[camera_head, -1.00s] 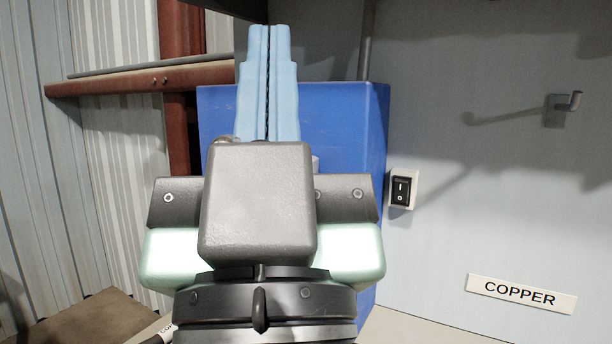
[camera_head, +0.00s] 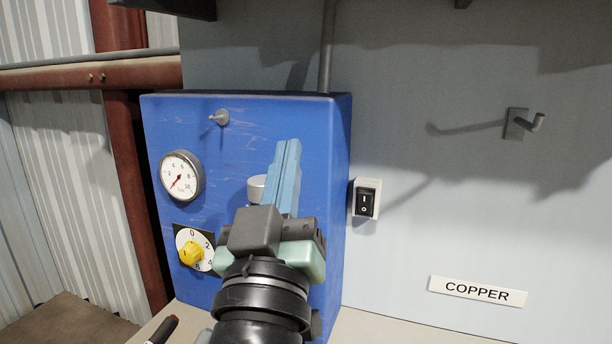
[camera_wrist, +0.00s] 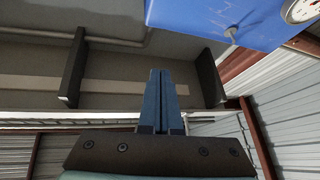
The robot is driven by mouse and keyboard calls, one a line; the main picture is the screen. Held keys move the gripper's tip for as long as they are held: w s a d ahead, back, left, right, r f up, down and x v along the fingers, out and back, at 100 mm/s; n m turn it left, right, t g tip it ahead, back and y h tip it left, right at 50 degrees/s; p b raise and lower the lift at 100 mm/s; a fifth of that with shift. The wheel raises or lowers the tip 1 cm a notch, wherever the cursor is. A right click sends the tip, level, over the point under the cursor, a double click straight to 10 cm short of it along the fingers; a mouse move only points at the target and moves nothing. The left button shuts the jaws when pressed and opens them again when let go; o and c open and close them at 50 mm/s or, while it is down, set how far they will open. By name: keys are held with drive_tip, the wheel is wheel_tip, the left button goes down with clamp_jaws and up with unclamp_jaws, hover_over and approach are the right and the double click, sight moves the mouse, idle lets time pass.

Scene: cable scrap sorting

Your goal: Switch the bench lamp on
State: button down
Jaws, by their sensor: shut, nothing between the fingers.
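A black rocker switch (camera_head: 366,200) marked I and O sits in a pale housing on the grey wall, just right of a blue box (camera_head: 270,120). Which side of the rocker is pressed in is too small to tell. My gripper (camera_head: 288,145) is shut and empty, its blue fingers pointing up in front of the box, left of the switch and apart from it. In the wrist view my gripper (camera_wrist: 166,75) points towards the underside of a dark overhead structure (camera_wrist: 120,70); the switch is not in that view. I cannot make out a bench lamp for certain.
The box carries a gauge (camera_head: 180,177), a yellow dial knob (camera_head: 190,253), a peg (camera_head: 220,117) and a silver round part (camera_head: 257,187) partly behind my gripper. A hook (camera_head: 522,124) and a COPPER sign (camera_head: 477,291) are on the wall. The wall between them is clear.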

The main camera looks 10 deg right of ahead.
drive_tip(key=w+d+f+n+g+h+p, duration=0.3)
drive_tip(key=w+d+f+n+g+p, duration=0.15)
drive_tip(key=d+f+p, duration=0.35)
wheel_tip(320, 180, down, 9)
drive_tip(key=n+g+p, duration=0.1)
drive_tip(key=n+p, duration=0.6)
drive_tip(key=shift+r+n+g, duration=0.2)
drive_tip(key=shift+n+g, duration=0.15)
drive_tip(key=shift+d+r, duration=0.15)
